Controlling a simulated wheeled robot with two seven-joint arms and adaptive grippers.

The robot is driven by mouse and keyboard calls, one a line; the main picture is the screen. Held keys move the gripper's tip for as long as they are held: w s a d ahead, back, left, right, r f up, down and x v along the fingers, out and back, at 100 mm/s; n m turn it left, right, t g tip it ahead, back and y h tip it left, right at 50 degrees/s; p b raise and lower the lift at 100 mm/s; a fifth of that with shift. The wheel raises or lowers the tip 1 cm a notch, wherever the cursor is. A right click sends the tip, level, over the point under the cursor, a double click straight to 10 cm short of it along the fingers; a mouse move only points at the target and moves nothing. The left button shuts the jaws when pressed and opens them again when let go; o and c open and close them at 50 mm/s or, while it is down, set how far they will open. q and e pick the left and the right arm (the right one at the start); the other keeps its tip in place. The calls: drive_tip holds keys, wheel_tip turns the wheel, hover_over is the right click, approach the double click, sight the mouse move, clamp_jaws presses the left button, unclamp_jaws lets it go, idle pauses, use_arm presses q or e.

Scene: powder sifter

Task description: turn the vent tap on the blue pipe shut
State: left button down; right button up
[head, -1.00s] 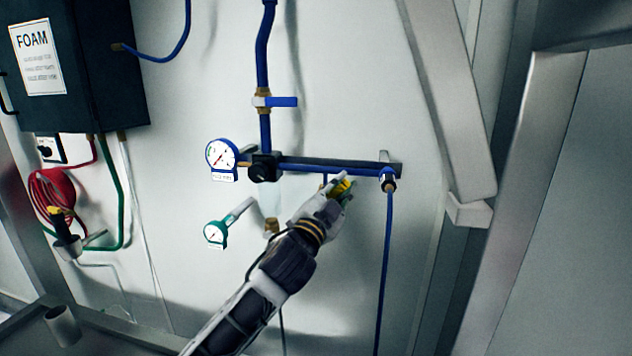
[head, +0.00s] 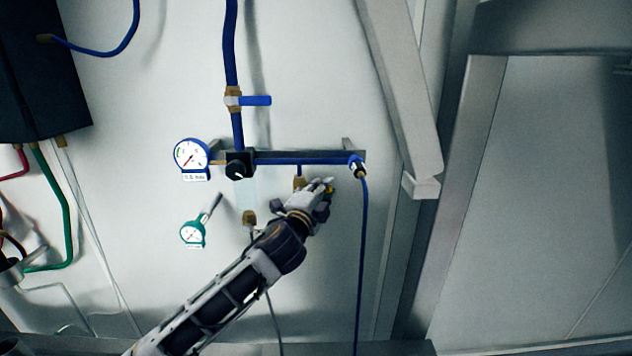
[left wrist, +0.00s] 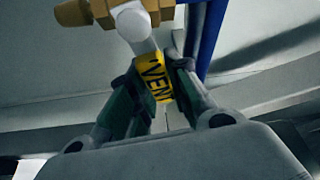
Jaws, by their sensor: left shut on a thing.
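The vent tap has a brass body (head: 299,183) hanging under the horizontal blue pipe (head: 300,159) in the head view. Its yellow handle with black letters (left wrist: 155,78) shows in the left wrist view, joined to the brass body (left wrist: 95,12) by a pale stem. My left gripper (left wrist: 153,88) is shut on this yellow handle, one dark finger on each side. In the head view my left gripper (head: 322,188) sits just below and right of the brass body, and only a bit of yellow shows at its fingertips. My right gripper is not in view.
A blue-rimmed gauge (head: 191,156) and a black knob (head: 239,165) sit at the pipe's left. A green gauge (head: 193,234) is lower left. A blue lever (head: 256,100) is above. A thin blue hose (head: 362,260) hangs to the right of my gripper.

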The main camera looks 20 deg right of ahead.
use_arm(q)
drive_tip(key=shift+f+m, duration=0.6)
drive_tip(key=shift+m, duration=0.4)
drive_tip(key=shift+f, duration=0.1)
drive_tip(key=c, duration=1.3)
unclamp_jaws()
drive_tip(key=shift+s, duration=0.1)
drive_tip(key=shift+a, duration=0.1)
drive_tip(key=shift+r+v, duration=0.15)
drive_tip(key=shift+v, duration=2.75)
drive_tip(key=shift+r+v, duration=0.2)
drive_tip(key=shift+v, duration=2.7)
drive_tip(key=shift+a+g+y, duration=0.1)
drive_tip(key=shift+g+y, duration=0.2)
